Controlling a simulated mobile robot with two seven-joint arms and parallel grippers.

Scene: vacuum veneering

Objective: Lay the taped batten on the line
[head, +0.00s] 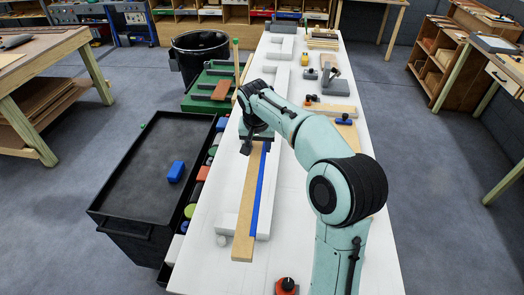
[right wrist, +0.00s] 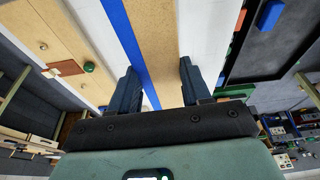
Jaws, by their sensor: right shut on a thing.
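The batten (head: 245,215) is a long light-wood strip at the left side of the white table, reaching towards the front. A blue strip (head: 258,195) runs along its right edge; I cannot tell whether it is tape on the batten or lies beside it. My right gripper (head: 257,142) is shut on the batten near its far part. In the right wrist view the fingers stand either side of the batten (right wrist: 150,30) and the blue strip (right wrist: 122,30). Whether the batten touches the white piece (head: 228,222) under it is unclear. My left gripper is out of view.
The white table (head: 330,270) has several tools and blocks along its far right. A black tray cart (head: 135,185) with a blue block (head: 176,171) stands at the left. A red-orange knobbed item (head: 287,286) lies at the front edge. A black bin (head: 200,50) stands behind.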

